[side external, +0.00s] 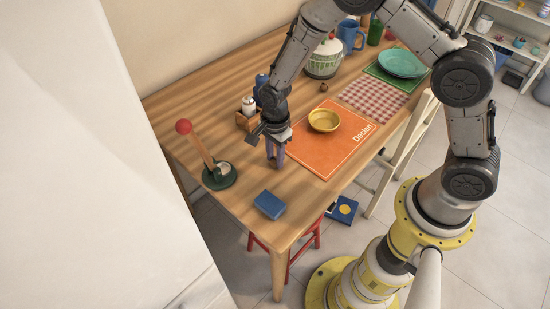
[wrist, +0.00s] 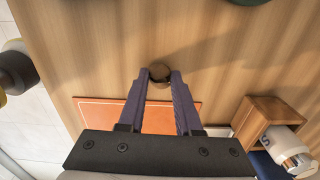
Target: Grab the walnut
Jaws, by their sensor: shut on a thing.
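My gripper (side external: 275,164) points down over the wooden table, just left of the orange placemat. In the wrist view, its two purple fingers (wrist: 160,76) are closed on a small round brown walnut (wrist: 160,72), which sits between the fingertips. The side view does not clearly show the walnut in the fingers. I cannot tell whether it touches the tabletop.
A wooden caddy (side external: 243,122) with a shaker stands close behind my gripper. A red-topped holder (side external: 221,178), blue box (side external: 269,204) and yellow bowl (side external: 323,120) on the orange placemat (side external: 310,155) surround it. A small brown round thing (side external: 323,87) lies near the pot (side external: 324,62).

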